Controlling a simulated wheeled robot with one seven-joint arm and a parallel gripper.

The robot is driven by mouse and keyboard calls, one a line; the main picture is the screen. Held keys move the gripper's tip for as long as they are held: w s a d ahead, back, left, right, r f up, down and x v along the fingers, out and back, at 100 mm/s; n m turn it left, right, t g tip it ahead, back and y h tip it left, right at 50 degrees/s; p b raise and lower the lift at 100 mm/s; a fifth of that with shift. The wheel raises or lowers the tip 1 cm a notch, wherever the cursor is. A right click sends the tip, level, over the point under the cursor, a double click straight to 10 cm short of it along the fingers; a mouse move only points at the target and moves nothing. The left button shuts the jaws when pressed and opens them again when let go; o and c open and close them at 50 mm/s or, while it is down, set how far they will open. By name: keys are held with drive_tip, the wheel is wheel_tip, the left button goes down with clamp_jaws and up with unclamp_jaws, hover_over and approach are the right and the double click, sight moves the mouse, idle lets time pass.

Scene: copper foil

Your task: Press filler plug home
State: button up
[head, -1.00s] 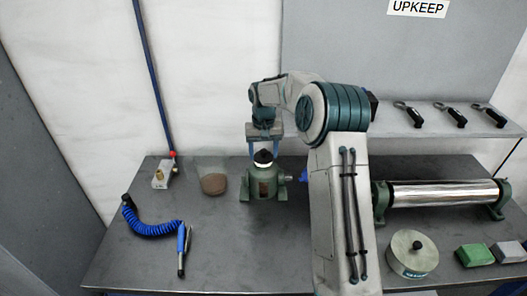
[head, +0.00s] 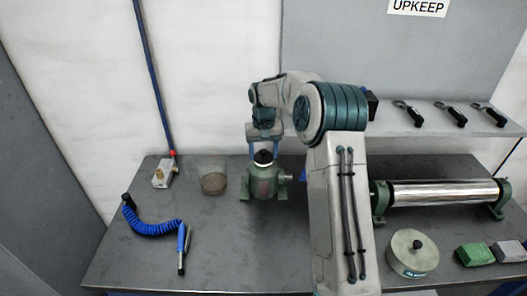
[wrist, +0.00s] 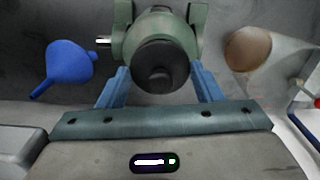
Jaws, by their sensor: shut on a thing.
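The filler plug (head: 263,157) is a black round cap with a small knob, seated at the top of a green housing (head: 263,184) on the bench. In the wrist view the plug (wrist: 160,66) is seen from above, covering part of the green housing (wrist: 188,22) behind it. My gripper (head: 264,152) is over the housing, with a blue finger on each side of the plug, shut on it. The fingers also show in the wrist view (wrist: 160,84). The exact contact and any gap under the plug are hidden.
A clear beaker with brown contents (head: 214,183) stands close left of the housing. A blue funnel (wrist: 68,63) lies on its other side. A coiled blue hose (head: 150,228) is front left; a chrome roller (head: 445,192) and round tin (head: 412,252) are right. The front middle bench is clear.

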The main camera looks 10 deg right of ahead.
drive_tip(key=o, duration=1.4)
drive_tip(key=shift+r, duration=0.1)
